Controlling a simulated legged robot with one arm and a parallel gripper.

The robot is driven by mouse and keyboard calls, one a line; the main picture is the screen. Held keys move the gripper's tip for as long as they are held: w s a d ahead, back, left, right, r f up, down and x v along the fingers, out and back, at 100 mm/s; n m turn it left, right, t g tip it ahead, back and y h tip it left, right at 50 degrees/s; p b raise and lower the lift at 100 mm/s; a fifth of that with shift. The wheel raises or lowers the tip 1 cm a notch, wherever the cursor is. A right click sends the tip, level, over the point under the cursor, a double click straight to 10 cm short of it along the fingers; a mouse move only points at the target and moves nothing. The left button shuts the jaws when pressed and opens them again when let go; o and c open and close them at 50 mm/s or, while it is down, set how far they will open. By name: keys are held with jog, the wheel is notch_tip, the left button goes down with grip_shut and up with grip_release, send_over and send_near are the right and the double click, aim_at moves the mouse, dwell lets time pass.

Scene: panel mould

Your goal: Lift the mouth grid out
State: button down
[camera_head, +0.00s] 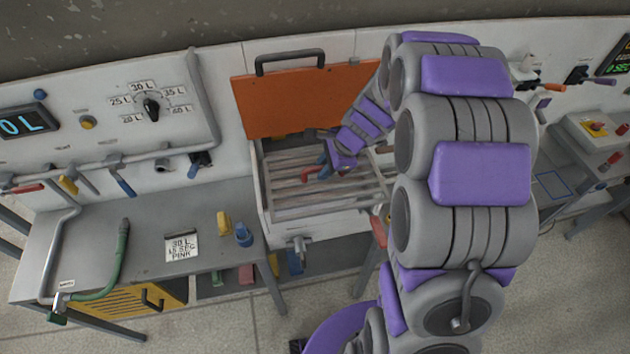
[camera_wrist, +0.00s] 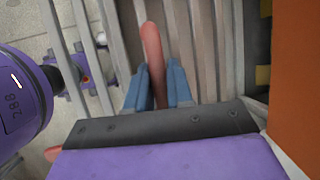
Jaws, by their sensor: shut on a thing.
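The mouth grid (camera_head: 290,195) is a rack of pale grey bars across the open white box under the raised orange lid. It also shows in the wrist view as pale bars (camera_wrist: 204,45) running away from my gripper. A red handle (camera_head: 309,174) rises from the grid; in the wrist view the handle (camera_wrist: 152,45) looks like a rounded reddish bar. My gripper (camera_wrist: 158,88) has blue fingers on both sides of this handle and is shut on it. In the head view my gripper (camera_head: 324,165) is at the middle of the grid, partly hidden by my wrist.
The orange lid (camera_head: 285,98) stands open behind the box (camera_head: 262,205). A grey bench (camera_head: 130,235) at left holds a card (camera_head: 181,246), a green hose (camera_head: 112,262), and yellow and blue pieces. A control panel (camera_head: 110,110) with a dial is behind it.

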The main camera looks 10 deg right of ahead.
aim_at(337, 210)
jog(key=shift+s+b, duration=0.3)
jog(key=shift+s, duration=6)
jog(key=shift+r, duration=0.1)
